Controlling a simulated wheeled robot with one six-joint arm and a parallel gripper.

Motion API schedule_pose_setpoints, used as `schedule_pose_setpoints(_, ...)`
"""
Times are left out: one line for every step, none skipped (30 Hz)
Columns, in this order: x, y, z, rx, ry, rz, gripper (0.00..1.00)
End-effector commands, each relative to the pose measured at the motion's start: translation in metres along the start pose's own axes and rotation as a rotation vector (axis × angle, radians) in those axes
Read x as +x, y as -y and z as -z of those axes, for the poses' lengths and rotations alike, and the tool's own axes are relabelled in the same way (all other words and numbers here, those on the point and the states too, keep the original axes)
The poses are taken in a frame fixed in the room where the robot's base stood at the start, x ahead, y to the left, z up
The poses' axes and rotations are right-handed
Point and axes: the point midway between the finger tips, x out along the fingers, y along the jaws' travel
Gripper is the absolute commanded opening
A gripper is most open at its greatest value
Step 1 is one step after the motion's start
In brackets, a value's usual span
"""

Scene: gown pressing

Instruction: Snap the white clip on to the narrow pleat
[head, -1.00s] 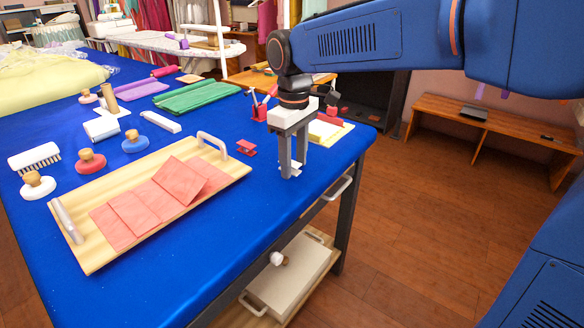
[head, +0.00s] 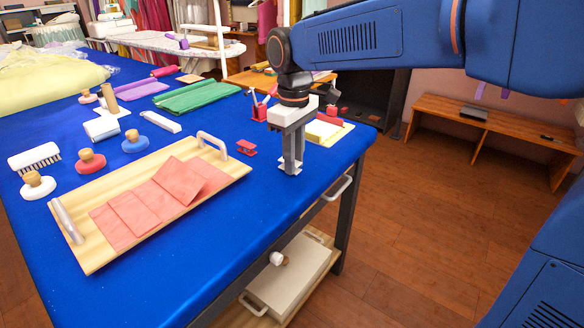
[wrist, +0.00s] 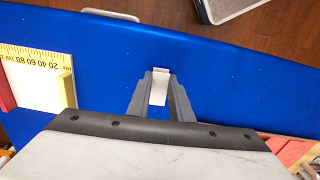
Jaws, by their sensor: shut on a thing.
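My gripper (head: 291,168) stands over the blue table near its right edge, pointing down, with its fingers shut on the white clip. The white clip (wrist: 159,88) shows between the two grey fingers in the wrist view; in the head view the fingers mostly hide it. It is at or close to the table surface; I cannot tell whether it touches. The coral pleated cloth (head: 150,200) lies on a wooden board (head: 95,255) to the left of my gripper.
A red clip (head: 246,147) sits between the board and my gripper. A ruler board (wrist: 30,75) lies beyond my gripper.

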Motion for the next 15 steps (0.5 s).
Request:
schedule_pose_setpoints(-0.002, 0.0, 0.0, 0.0, -0.001, 0.0, 0.0)
schedule_pose_setpoints(-0.003, 0.0, 0.0, 0.0, 0.0, 0.0, 0.0)
schedule_pose_setpoints(-0.005, 0.0, 0.0, 0.0, 0.0, 0.0, 0.0)
schedule_pose_setpoints(-0.006, 0.0, 0.0, 0.0, 0.0, 0.0, 0.0)
schedule_pose_setpoints(-0.007, 0.0, 0.0, 0.0, 0.0, 0.0, 0.0)
schedule_pose_setpoints(-0.009, 0.0, 0.0, 0.0, 0.0, 0.0, 0.0)
schedule_pose_setpoints(-0.011, 0.0, 0.0, 0.0, 0.0, 0.0, 0.0)
schedule_pose_setpoints(-0.012, 0.0, 0.0, 0.0, -0.001, 0.0, 0.0)
schedule_pose_setpoints(-0.013, 0.0, 0.0, 0.0, -0.001, 0.0, 0.0)
schedule_pose_setpoints(-0.015, 0.0, 0.0, 0.0, -0.001, 0.0, 0.0)
schedule_pose_setpoints(-0.016, 0.0, 0.0, 0.0, -0.001, 0.0, 0.0)
schedule_pose_setpoints(-0.017, 0.0, 0.0, 0.0, -0.001, 0.0, 0.0)
schedule_pose_setpoints(-0.018, 0.0, 0.0, 0.0, -0.001, 0.0, 0.0)
schedule_pose_setpoints(-0.019, 0.0, 0.0, 0.0, 0.0, 0.0, 0.0)
schedule_pose_setpoints(-0.021, 0.0, 0.0, 0.0, 0.0, 0.0, 0.0)
